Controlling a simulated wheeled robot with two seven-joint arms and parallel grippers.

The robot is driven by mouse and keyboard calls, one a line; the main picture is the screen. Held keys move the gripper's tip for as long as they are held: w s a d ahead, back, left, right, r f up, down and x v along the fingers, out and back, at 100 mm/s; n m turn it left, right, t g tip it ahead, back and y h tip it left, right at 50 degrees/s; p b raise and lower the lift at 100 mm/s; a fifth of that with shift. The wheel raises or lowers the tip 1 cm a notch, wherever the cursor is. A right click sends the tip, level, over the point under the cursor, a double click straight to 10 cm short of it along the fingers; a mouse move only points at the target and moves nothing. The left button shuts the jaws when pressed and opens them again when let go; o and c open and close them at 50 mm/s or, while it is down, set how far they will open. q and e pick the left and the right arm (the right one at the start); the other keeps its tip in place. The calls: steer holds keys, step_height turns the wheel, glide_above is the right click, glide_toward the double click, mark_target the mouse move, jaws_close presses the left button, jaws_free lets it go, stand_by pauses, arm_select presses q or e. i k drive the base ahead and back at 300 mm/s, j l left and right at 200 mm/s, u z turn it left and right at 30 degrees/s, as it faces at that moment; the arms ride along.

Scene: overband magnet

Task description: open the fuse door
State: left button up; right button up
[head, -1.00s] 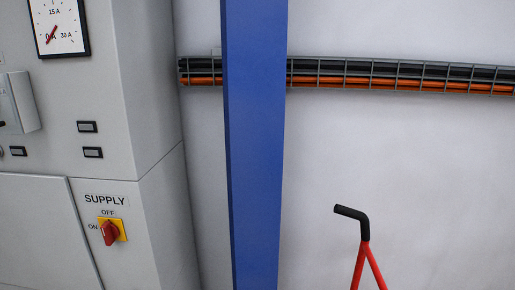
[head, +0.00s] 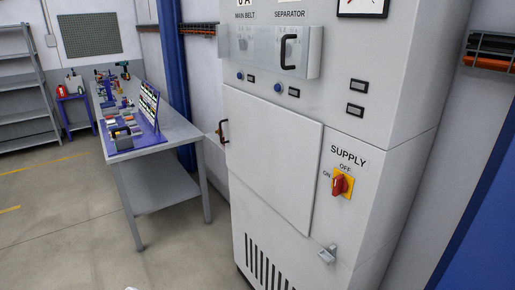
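A grey-white electrical cabinet (head: 385,120) stands in the middle and right of the head view. A plain pale door panel (head: 270,155) covers the middle of its front and looks shut; no label on it reads as fuse door. A small dark and brass-coloured handle (head: 222,131) sticks out at the panel's left edge. A grey metal latch-like part (head: 327,254) sits below its lower right corner. A red rotary switch (head: 340,185) on a yellow plate, marked SUPPLY, ON and OFF, is right of the panel.
A clear cover (head: 265,50) with a black handle (head: 288,51) is above the panel. A workbench (head: 172,135) with tools stands left of the cabinet, with shelving (head: 22,95) farther back. Open floor (head: 60,225) lies at the left. A blue post (head: 485,240) is at the right.

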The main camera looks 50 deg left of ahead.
mark_target(275, 150)
steer(key=j+u, duration=0.1)
steer(key=u, duration=1.4)
